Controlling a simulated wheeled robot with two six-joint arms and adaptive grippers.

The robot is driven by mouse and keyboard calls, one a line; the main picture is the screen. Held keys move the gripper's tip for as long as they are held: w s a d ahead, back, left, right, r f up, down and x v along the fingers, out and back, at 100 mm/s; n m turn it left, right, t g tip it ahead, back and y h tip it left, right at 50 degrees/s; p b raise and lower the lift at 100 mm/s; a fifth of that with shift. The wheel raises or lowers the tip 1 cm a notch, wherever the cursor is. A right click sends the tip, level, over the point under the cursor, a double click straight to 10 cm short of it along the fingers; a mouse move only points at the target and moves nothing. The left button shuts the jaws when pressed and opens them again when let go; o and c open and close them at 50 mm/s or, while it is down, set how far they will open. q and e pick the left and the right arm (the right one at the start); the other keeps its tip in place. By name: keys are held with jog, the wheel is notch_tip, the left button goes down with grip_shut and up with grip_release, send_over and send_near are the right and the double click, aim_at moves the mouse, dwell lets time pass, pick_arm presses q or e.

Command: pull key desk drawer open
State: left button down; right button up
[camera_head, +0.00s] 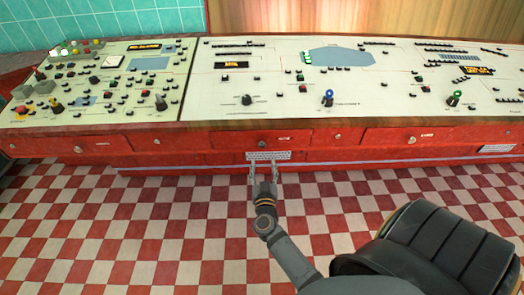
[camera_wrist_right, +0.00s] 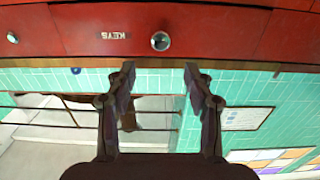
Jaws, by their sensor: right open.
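The key desk drawer (camera_head: 240,141) is in the red desk front, straight ahead of my right arm, and looks closed. Its round metal knob (camera_head: 262,143) and small label (camera_head: 283,138) show. In the right wrist view the label reads KEYS (camera_wrist_right: 115,35), beside the knob (camera_wrist_right: 160,41). My right gripper (camera_head: 263,172) is open and empty, pointing at the desk front just below the knob in the head view. In the wrist view its fingertips (camera_wrist_right: 161,72) stand apart on either side of the knob's line, not touching it. My left gripper is not in view.
The control panel desktop (camera_head: 220,110) lies above the drawers, covered with switches. Other drawers with knobs flank this one. A pale grille (camera_head: 268,156) sits under the drawer. A black chair (camera_head: 440,250) stands at lower right. Checkered floor (camera_head: 130,230) is clear on the left.

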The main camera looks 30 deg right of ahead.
aim_at(262, 145)
jog(key=b+x, duration=0.1)
jog(key=x, duration=0.9)
jog(key=shift+w+d, duration=0.1)
jog(key=shift+w, duration=0.15)
grip_shut()
